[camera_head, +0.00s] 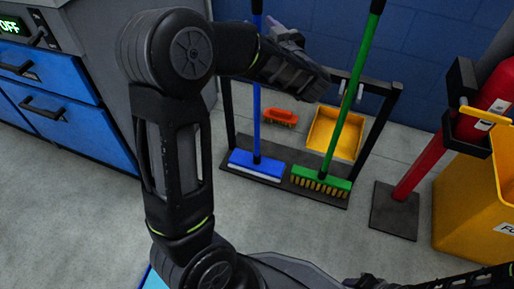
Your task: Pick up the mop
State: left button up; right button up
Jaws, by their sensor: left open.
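The mop, with a blue pole and a flat blue-and-white head (257,164), stands upright in a black floor rack. My left gripper (308,60) is open, and its fingers point right across the upper part of the rack. It covers part of the blue pole in this view. I cannot tell whether it touches the pole. The pole shows again above the gripper. A dark part of my right arm crosses the bottom right corner; its jaws are not clear.
A green broom (322,181) stands just right of the mop in the rack (280,186). An orange brush (281,117) and a yellow dustpan (335,132) are behind. A red post (423,160) and a yellow bin (470,205) stand right. Blue drawers (70,115) are left.

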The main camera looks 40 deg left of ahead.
pick_arm(q)
jog(key=shift+w+a, duration=0.25)
jog(key=shift+a, duration=0.3)
jog(key=b+x, duration=0.1)
jog(key=x, duration=0.1)
jog(key=b+x, duration=0.1)
jog(key=x, duration=0.1)
jog(key=shift+r, duration=0.2)
grip_shut()
dwell(0.5)
dwell(0.9)
